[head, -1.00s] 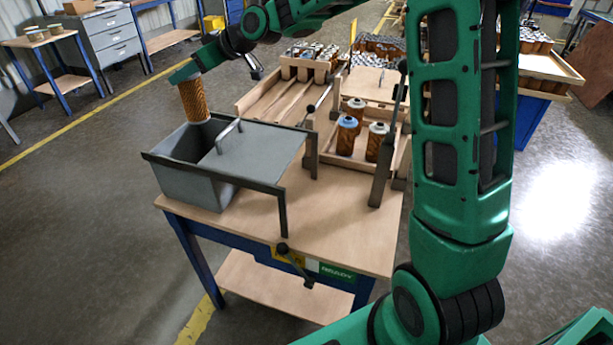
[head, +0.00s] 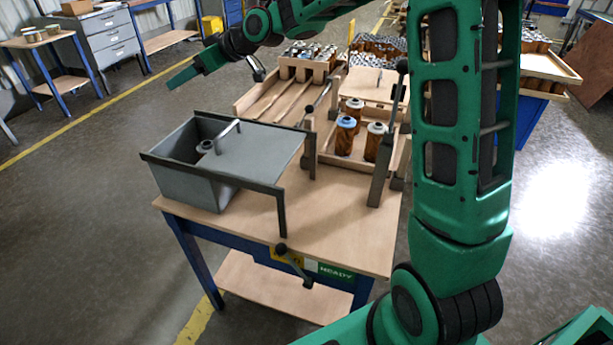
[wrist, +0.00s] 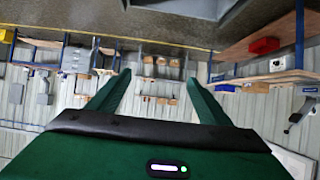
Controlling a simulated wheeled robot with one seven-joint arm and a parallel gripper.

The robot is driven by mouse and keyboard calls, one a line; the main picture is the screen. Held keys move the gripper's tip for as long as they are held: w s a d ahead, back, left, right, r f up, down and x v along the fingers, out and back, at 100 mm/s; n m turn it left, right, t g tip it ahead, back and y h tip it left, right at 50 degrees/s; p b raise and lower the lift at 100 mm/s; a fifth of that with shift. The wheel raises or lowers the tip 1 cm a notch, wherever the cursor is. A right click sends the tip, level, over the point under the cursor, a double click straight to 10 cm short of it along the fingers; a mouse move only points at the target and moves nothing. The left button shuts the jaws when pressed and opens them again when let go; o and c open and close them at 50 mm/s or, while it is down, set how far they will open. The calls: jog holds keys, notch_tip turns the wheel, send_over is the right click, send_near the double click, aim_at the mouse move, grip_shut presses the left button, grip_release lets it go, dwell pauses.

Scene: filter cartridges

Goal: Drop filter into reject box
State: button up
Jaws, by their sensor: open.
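The grey reject box (head: 188,183) stands on the left end of the wooden workbench, with its sliding grey lid (head: 255,150) covering its right part.
A wooden tray with 3 filters (head: 345,135) sits right of the box. Behind is a slotted wooden rack (head: 285,95) with more filters. A lever (head: 387,140) stands upright at the tray's right. Floor to the left is clear.

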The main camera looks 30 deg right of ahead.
jog(key=v, duration=0.9)
jog(key=shift+s+d+r, duration=0.15)
jog(key=shift+d, duration=0.1)
jog(key=s+d+f+m+g+h, duration=0.2)
jog(key=s+d+f+m+h, duration=0.25)
jog(key=s+d, duration=0.5)
jog(key=s+d+f+m+g+h, duration=0.1)
jog(key=s+d+f+m+h, duration=0.3)
jog(key=s+d, duration=0.5)
jog(key=s+d+f+m+g, duration=0.2)
jog(key=s+d, duration=0.1)
jog(key=s, duration=0.5)
jog(key=s+d+f+m+g, duration=0.2)
jog(key=s+d+f, duration=0.1)
jog(key=s, duration=0.6)
jog(key=s+d+f+m+g, duration=0.1)
jog(key=s+d+f+m, duration=0.2)
jog(key=s, duration=0.6)
jog(key=shift+s+d+g, duration=0.15)
jog(key=shift+s+g, duration=0.05)
jog(key=shift+g, duration=0.2)
jog(key=shift+f, duration=0.15)
